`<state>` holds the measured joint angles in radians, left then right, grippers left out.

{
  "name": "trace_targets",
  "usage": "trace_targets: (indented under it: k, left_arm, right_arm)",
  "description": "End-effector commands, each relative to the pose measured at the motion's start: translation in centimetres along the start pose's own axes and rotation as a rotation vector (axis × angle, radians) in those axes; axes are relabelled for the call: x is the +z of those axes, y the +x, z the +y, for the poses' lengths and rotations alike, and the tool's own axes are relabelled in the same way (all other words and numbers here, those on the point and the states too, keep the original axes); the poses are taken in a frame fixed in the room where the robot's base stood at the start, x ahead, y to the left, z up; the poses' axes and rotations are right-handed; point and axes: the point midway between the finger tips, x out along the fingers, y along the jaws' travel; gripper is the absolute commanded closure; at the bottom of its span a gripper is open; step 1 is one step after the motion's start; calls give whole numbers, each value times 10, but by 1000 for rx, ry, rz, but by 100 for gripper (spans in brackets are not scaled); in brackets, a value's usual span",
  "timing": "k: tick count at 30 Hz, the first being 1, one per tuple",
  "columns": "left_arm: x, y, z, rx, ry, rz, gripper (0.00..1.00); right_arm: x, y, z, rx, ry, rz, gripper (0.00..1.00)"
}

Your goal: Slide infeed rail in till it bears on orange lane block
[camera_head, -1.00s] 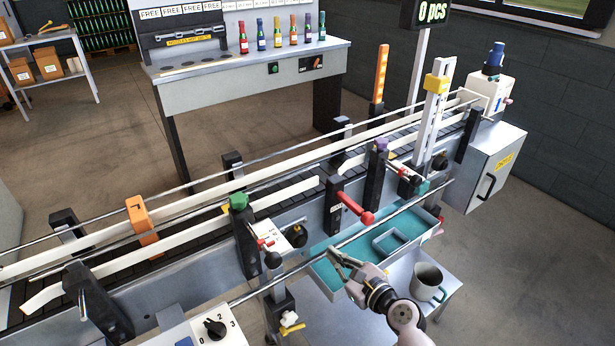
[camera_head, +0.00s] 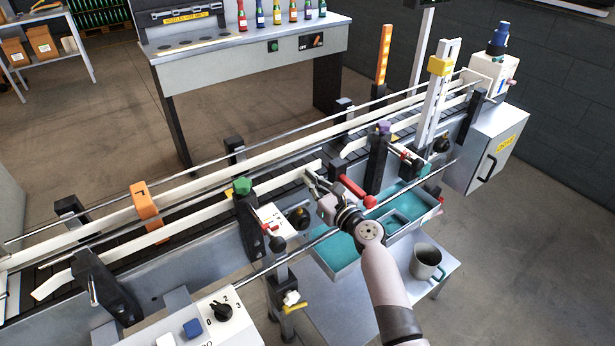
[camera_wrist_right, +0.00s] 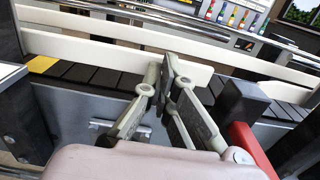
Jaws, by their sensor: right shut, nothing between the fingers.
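The near cream rail (camera_head: 200,217), apparently the infeed rail, runs along the near side of the dark slat belt. It passes the green-knobbed clamp (camera_head: 243,187) and ends near my right gripper. The orange lane block (camera_head: 146,211) stands on the lane at the left, by the far cream rail; I cannot tell whether the near rail touches it. My right gripper (camera_head: 314,181) is shut and empty, its tips close to the near rail's right end. In the right wrist view the tips (camera_wrist_right: 168,66) overlap this rail (camera_wrist_right: 95,52); contact is unclear. My left gripper is out of view.
A red-handled clamp (camera_head: 357,190) stands just right of my right gripper. A purple-knobbed post (camera_head: 379,150) is beyond it. A teal-lined tray (camera_head: 340,262) and a mug (camera_head: 426,262) are below. A dial box (camera_head: 215,325) stands at the front left.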

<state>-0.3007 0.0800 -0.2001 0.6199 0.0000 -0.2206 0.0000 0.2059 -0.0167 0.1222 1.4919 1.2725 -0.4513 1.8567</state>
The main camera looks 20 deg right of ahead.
Motion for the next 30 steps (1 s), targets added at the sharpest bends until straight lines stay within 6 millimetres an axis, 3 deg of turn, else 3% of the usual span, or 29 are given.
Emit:
trace_targets:
  k: [4,16,22,30]
  left_arm:
    - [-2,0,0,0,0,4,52]
    - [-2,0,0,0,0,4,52]
    - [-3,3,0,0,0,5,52]
    - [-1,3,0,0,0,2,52]
  right_arm:
    - [0,11,0,1,-1,1,100]
    - [-1,14,0,0,-1,1,100]
    - [0,32,0,0,-1,-1,100]
    - [2,33,0,-1,-2,-3,100]
